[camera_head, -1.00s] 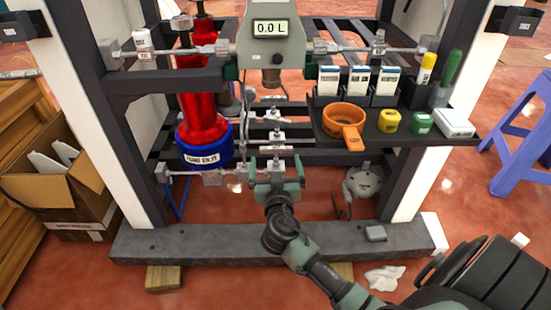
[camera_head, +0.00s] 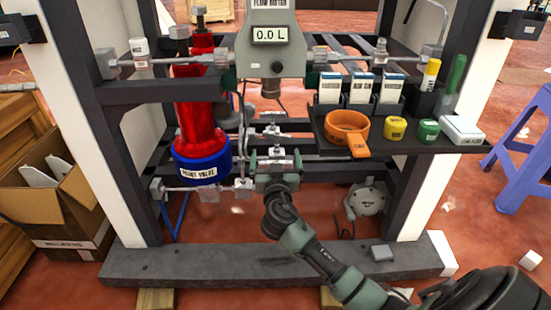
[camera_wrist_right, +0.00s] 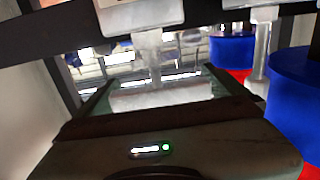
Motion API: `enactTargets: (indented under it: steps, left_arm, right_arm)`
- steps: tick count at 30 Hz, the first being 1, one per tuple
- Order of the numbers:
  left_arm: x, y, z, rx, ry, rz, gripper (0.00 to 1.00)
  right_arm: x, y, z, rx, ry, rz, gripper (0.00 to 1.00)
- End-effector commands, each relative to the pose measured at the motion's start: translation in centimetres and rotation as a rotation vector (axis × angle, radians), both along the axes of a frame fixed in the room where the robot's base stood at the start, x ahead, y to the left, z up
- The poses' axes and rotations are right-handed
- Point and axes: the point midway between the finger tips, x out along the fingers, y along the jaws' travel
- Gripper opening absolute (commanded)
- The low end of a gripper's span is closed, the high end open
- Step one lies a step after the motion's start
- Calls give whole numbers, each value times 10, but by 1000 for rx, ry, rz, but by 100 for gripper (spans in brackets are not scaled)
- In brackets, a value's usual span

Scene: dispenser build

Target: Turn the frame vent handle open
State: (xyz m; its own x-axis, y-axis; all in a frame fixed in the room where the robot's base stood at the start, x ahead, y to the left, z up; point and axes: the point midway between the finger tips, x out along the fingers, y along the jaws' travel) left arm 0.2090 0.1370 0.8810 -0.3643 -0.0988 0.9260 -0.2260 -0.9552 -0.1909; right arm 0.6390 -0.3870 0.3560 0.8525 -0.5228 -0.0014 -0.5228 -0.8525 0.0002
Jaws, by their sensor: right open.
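My right gripper (camera_head: 276,168) reaches into the dark frame from below, under the flow meter. It is open, its green fingers spread on either side of a small pale metal fitting (camera_head: 275,161) with a label too small to read. This may be the frame vent handle; I cannot tell for certain. In the right wrist view, a whitish bar (camera_wrist_right: 160,97) with an upright stem lies between the open fingers (camera_wrist_right: 158,92). Whether the fingers touch it is not clear. My left gripper is not in view.
A red valve with a blue collar (camera_head: 203,168) stands left of my gripper. A dark shelf (camera_head: 390,140) on the right holds an orange ring (camera_head: 347,128), yellow and green caps and a white box. The frame's base beam (camera_head: 190,267) crosses below.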

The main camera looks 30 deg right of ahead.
Motion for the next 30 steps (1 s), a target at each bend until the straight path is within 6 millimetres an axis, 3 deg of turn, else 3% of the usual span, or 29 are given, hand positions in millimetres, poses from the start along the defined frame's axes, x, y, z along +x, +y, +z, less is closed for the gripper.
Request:
enactTargets:
  steps: [2,6,8,17,27,30]
  left_arm:
    - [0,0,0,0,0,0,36]
    - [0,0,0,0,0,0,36]
    - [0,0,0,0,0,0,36]
    - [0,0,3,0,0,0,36]
    - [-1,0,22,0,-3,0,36]
    - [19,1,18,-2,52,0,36]
  right_arm:
    - [0,0,0,0,0,0,100]
    - [0,0,0,0,0,0,61]
    - [0,0,0,0,0,0,46]
    - [0,0,1,-2,0,35,47]
    - [2,5,3,-1,0,251,47]
    - [2,8,5,-2,1,344,47]
